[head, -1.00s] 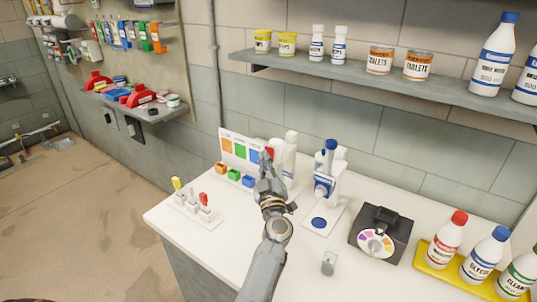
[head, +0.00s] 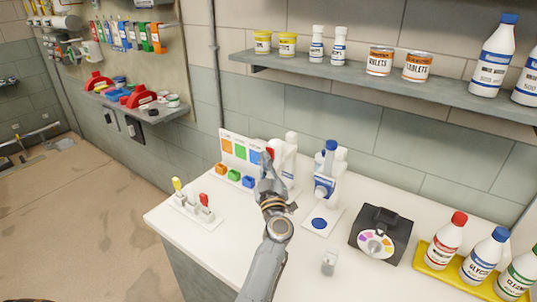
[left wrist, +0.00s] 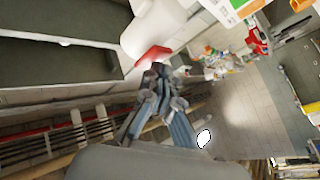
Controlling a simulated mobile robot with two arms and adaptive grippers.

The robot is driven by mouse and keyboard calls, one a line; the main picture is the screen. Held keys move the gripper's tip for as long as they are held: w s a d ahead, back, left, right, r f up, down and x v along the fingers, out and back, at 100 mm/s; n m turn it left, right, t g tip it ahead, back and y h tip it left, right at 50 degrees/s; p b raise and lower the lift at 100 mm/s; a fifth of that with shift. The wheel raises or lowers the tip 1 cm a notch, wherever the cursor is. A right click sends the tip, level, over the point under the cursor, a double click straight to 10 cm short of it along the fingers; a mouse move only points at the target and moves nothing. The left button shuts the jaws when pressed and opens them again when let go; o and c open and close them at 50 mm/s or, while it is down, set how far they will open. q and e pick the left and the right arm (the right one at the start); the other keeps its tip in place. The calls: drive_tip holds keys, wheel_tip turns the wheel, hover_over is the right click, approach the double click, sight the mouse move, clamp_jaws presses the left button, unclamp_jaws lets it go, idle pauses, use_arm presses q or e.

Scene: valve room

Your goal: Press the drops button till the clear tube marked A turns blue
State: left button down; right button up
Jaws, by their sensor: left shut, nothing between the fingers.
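My left gripper (head: 266,160) is shut and empty, in front of the right end of a white panel (head: 226,136) with orange, green and blue squares. A red piece (head: 269,153) shows just behind its fingertips. In the left wrist view the fingertips (left wrist: 160,70) are close to a red piece (left wrist: 153,55); I cannot tell whether they touch. Orange, green and blue blocks (head: 234,174) stand before the panel. A small clear vessel (head: 329,262) stands on the counter; no letter on it is readable. I cannot read which part is the drops button. My right gripper is not in view.
A white and blue device (head: 324,186) with a round blue pad stands right of my gripper. A dark box with a colour dial (head: 376,243) and a yellow tray of bottles (head: 434,254) are farther right. A white rack (head: 195,209) stands left.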

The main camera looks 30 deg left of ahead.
use_arm(q)
drive_tip(key=shift+s+p, duration=0.4)
drive_tip(key=shift+s, duration=0.35)
drive_tip(key=s+p, duration=0.2)
drive_tip(key=s, duration=0.3)
drive_tip(key=shift+a+p, duration=0.2)
drive_tip(key=shift+p, duration=0.2)
idle(0.4)
